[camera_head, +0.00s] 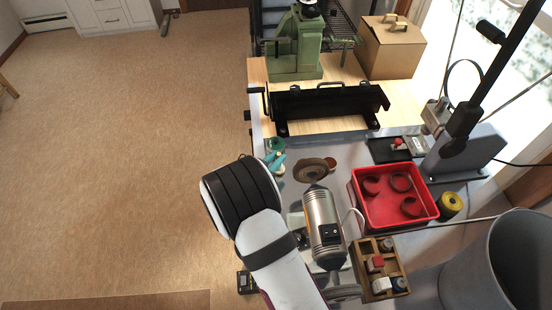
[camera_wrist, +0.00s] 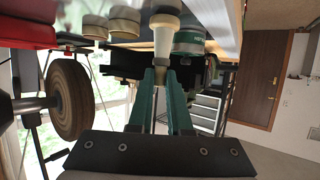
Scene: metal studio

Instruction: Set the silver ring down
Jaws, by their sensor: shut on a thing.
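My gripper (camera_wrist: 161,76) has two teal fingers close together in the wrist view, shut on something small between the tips. The silver ring itself is too small or hidden to make out in either view. A pale tapered post (camera_wrist: 165,42) shows just past the fingertips; I cannot tell whether the held thing touches it. In the head view my gripper (camera_head: 274,160) is above the bench's left edge, left of the brown buffing wheel (camera_head: 310,173) and close to a green tin (camera_head: 276,144). The tin (camera_wrist: 189,42) is beside the post in the wrist view.
The polishing motor (camera_head: 323,222) stands right of my arm; its wheel (camera_wrist: 70,97) is at left in the wrist view. A wooden box (camera_head: 401,266) of compounds is in front. A black machine (camera_head: 330,104) stands behind. Bare floor lies left.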

